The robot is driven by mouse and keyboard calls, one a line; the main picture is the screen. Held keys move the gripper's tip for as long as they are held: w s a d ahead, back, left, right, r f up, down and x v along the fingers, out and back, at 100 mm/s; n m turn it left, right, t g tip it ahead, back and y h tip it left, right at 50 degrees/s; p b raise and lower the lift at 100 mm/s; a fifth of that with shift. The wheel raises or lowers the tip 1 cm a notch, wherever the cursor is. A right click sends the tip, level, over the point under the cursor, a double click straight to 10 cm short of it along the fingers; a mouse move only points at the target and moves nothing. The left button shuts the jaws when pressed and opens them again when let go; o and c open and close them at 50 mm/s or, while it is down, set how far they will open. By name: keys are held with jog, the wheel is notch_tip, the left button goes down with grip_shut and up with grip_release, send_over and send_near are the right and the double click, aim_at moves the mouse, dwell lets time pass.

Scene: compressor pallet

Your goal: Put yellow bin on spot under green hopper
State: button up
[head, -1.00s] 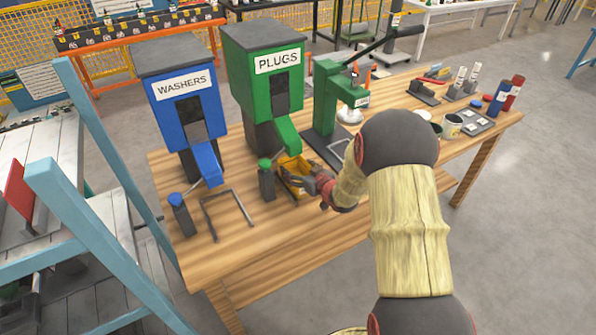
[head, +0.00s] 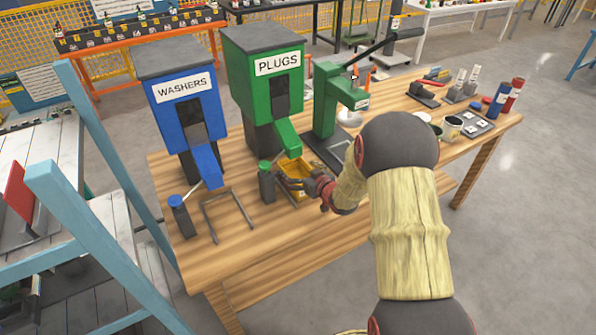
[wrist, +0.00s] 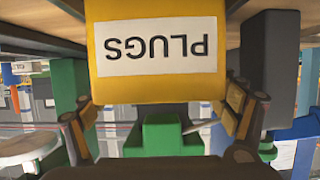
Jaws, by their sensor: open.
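The green hopper (head: 247,88) labelled PLUGS stands on the wooden bench, its green chute (head: 288,136) sloping down to the front. The yellow bin (head: 297,167) sits on the bench below the chute mouth, partly hidden by my gripper (head: 293,184). In the wrist view, which is upside down, the yellow bin (wrist: 155,88) shows its PLUGS label close up. My gripper (wrist: 160,112) is open there, with one finger on each side of the bin and gaps visible. The exact spot under the bin is hidden.
A post with a green top (head: 265,182) stands just left of the bin. The blue WASHERS hopper (head: 185,115), a blue-topped post (head: 180,215) and a grey frame (head: 230,212) are further left. A green press (head: 328,110) stands to the right. The front bench strip is clear.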

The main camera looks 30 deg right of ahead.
jog(key=p+v, duration=0.3)
jog(key=v, duration=0.9)
jog(key=s+a+r+g+h, duration=0.2)
jog(key=r, duration=0.6)
jog(key=s+a+r+g+h, duration=0.1)
jog(key=s+a+r+g, duration=0.15)
jog(key=r, duration=0.55)
jog(key=s+a+r+g+y, duration=0.1)
jog(key=s+a+r+g, duration=0.1)
jog(key=s+a, duration=0.5)
jog(key=s+a+r+g+y, duration=0.1)
jog(key=s+a+r+g, duration=0.1)
jog(key=s+a, duration=0.6)
jog(key=s+r, duration=0.1)
jog(key=s, duration=0.6)
jog(key=shift+s+a+y, duration=0.15)
jog(key=shift+y, duration=0.15)
